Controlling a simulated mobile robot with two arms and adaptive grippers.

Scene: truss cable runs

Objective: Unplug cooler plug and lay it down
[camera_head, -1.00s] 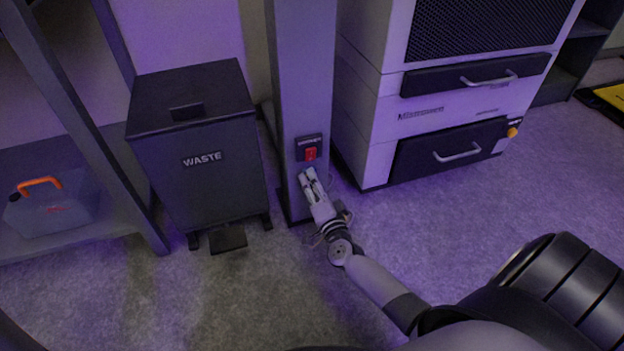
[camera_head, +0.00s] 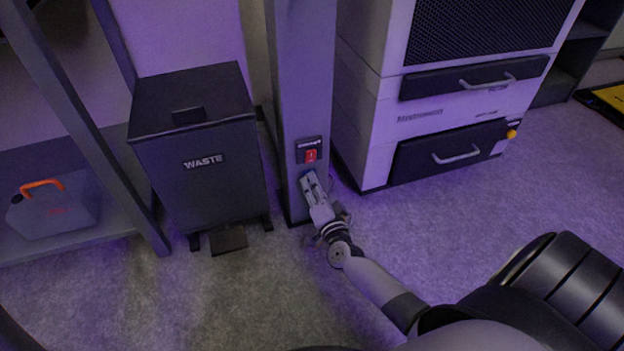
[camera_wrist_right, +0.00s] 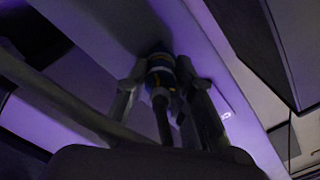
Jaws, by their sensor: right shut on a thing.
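My right gripper (camera_head: 310,177) is at the front face of the grey post, just below the red switch. In the right wrist view its two fingers (camera_wrist_right: 160,88) are shut on the cooler plug (camera_wrist_right: 160,72), a blue body with yellowish bands. A dark cable (camera_wrist_right: 163,122) runs from the plug back toward my wrist. The plug's far end is close to the post face. I cannot tell whether it is seated in a socket. In the head view the plug is hidden by the gripper. My left gripper is not in view.
The post (camera_head: 303,80) carries a red switch (camera_head: 310,156) on a dark plate. A dark waste bin (camera_head: 200,160) stands left of it, and a white cabinet with drawers (camera_head: 430,115) stands right. The floor (camera_head: 260,300) in front is clear.

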